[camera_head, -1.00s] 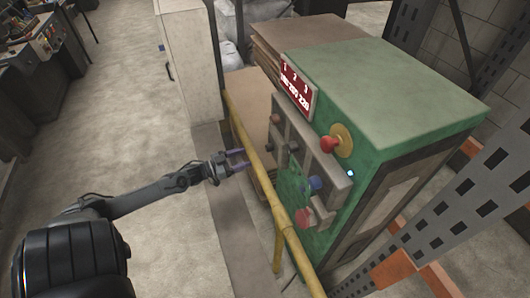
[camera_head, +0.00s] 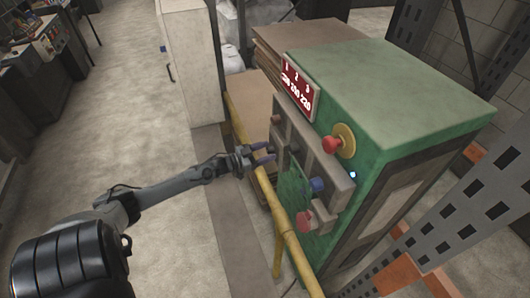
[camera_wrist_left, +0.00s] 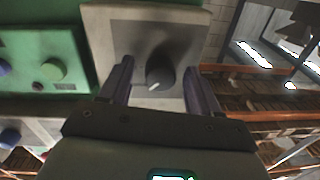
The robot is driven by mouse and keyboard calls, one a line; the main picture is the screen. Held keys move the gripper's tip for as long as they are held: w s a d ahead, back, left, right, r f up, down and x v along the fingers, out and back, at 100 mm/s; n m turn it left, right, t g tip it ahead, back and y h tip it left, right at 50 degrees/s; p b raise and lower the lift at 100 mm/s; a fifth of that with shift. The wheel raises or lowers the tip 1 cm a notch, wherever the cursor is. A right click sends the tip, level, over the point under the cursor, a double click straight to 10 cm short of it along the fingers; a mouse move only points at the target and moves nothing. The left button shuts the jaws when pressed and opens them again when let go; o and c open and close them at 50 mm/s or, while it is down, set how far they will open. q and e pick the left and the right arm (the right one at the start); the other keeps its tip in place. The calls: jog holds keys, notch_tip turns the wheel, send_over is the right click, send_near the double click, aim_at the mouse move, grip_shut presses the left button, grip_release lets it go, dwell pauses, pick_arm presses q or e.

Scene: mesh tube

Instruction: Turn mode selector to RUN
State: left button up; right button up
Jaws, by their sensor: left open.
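The mode selector, a dark round knob with a white pointer line (camera_wrist_left: 160,74), sits on a grey plate (camera_wrist_left: 118,28) in the left wrist view. Its pointer slants toward the lower left in that view; no RUN label is readable. My left gripper (camera_wrist_left: 158,88) is open, with one finger on each side of the knob in the picture; I cannot tell whether they touch it. In the head view my left gripper (camera_head: 265,153) reaches over the yellow rail to the front of the green cabinet (camera_head: 400,95), and its fingertips are close to the panel (camera_head: 312,150). My right gripper is not in view.
A yellow rail (camera_head: 268,192) runs along the cabinet front, under my left wrist. A perforated metal post (camera_head: 450,230) stands at right.

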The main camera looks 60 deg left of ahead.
pick_arm(q)
jog(key=shift+c, duration=0.3)
jog(key=c, duration=1)
jog(key=shift+m, duration=0.3)
jog(key=m, duration=0.3)
jog(key=shift+a, duration=0.1)
jog(key=m, duration=0.4)
jog(key=shift+m, duration=0.8)
